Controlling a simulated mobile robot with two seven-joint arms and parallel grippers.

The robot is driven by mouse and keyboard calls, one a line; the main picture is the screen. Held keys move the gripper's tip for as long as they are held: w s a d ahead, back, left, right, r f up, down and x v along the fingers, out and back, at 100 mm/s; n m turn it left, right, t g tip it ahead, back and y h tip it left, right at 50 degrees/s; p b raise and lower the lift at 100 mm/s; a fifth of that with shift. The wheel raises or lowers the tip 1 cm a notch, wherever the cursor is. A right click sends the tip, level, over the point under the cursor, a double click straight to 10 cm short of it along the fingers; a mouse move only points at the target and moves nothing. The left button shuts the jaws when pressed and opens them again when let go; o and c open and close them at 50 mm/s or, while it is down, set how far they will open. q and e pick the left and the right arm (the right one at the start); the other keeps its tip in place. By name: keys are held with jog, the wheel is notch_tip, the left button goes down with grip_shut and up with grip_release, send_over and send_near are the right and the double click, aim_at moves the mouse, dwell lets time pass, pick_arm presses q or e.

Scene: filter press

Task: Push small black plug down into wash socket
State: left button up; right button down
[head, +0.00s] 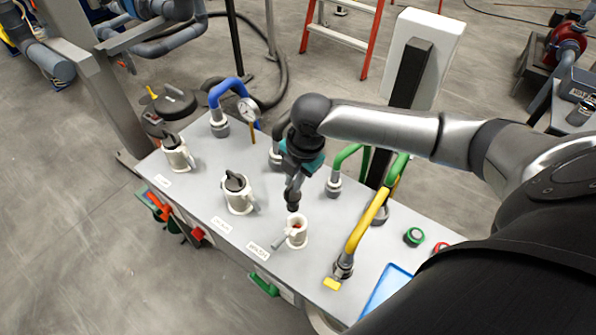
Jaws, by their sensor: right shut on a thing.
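The wash socket (298,240) is a short cream cup with a side handle, standing upright on the grey bench top near its front edge. Its mouth is open to view, with something reddish inside. My right gripper (293,184) is above it, pointing down and shut on the small black plug (292,205). The plug's lower end is just above the socket's rim, a little left of its middle in the picture; a gap seems to show between them. My left gripper is not in view.
Two similar cream sockets with black plugs stand to the left, one in the middle (240,203) and one farther left (178,158). A yellow-handled pipe (365,225) stands close on the right. A pressure gauge (249,109), green button (414,237) and blue-edged tray (372,306) are also on the bench.

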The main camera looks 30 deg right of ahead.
aim_at(298, 205)
jog(key=shift+s+d+f+n, duration=0.1)
jog(key=shift+s+d+n, duration=0.05)
jog(key=shift+d+n, duration=0.2)
jog(key=shift+d+f, duration=0.1)
jog(key=shift+f, duration=0.05)
notch_tip(298, 205, down, 7)
jog(key=b, duration=0.8)
jog(key=shift+r, duration=0.2)
jog(key=shift+r, duration=0.1)
jog(key=shift+p, duration=0.4)
jog(key=shift+f+b, duration=0.55)
jog(key=shift+f, duration=1.3)
dwell(0.4)
jog(key=c, duration=0.8)
grip_release()
jog(key=shift+c, duration=0.2)
